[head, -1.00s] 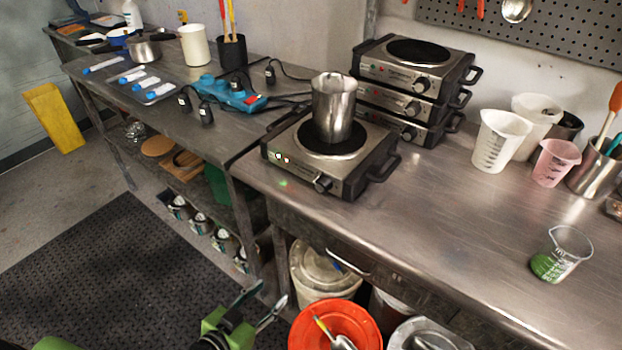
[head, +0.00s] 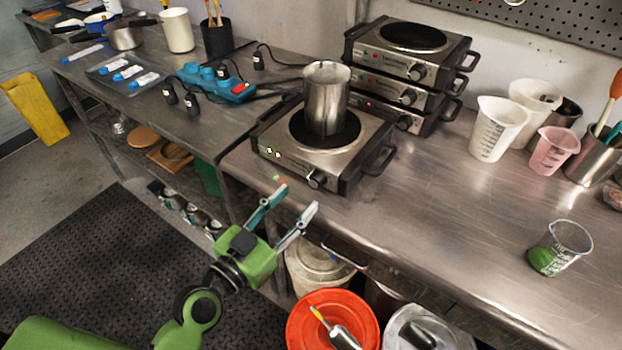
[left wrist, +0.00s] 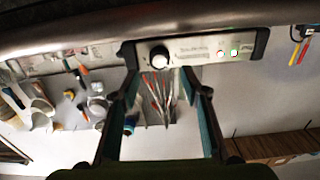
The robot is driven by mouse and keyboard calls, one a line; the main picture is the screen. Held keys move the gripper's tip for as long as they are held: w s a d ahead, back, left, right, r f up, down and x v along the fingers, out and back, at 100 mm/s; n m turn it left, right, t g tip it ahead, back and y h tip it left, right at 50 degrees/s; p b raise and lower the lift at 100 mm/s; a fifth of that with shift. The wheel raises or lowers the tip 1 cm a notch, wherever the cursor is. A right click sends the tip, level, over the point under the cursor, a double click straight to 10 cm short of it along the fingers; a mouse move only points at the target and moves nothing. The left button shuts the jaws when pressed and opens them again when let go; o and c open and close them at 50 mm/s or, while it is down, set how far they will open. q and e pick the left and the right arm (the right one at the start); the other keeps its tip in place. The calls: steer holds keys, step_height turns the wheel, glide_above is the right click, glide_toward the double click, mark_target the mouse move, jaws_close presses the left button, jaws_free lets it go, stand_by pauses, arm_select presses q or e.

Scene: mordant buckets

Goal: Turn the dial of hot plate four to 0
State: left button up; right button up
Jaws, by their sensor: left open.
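A single hot plate (head: 290,155) stands on the steel bench with a metal beaker (head: 326,98) on its round burner. Its front dial (head: 316,179) is a small dark knob, and its setting is too small to read. Two small lights, one green and one red, glow on its front. My left gripper (head: 299,197) is open and empty in front of and just below that panel. In the left wrist view the picture is upside down, and the dial (left wrist: 160,56) lies between and beyond the open fingers. My right gripper is out of view.
Three hot plates (head: 408,65) are stacked behind. Plastic beakers (head: 500,128) and a glass beaker with green contents (head: 560,248) stand to the right. A blue power strip (head: 215,82) lies to the left. An orange bucket (head: 332,318) is below the bench edge.

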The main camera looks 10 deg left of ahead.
mark_target(313, 183)
arm_select(q)
steer(key=p+x, duration=0.1)
steer(key=x, duration=0.5)
steer(key=shift+w+d, duration=0.15)
steer(key=shift+w, duration=0.05)
steer(key=c, duration=1.1)
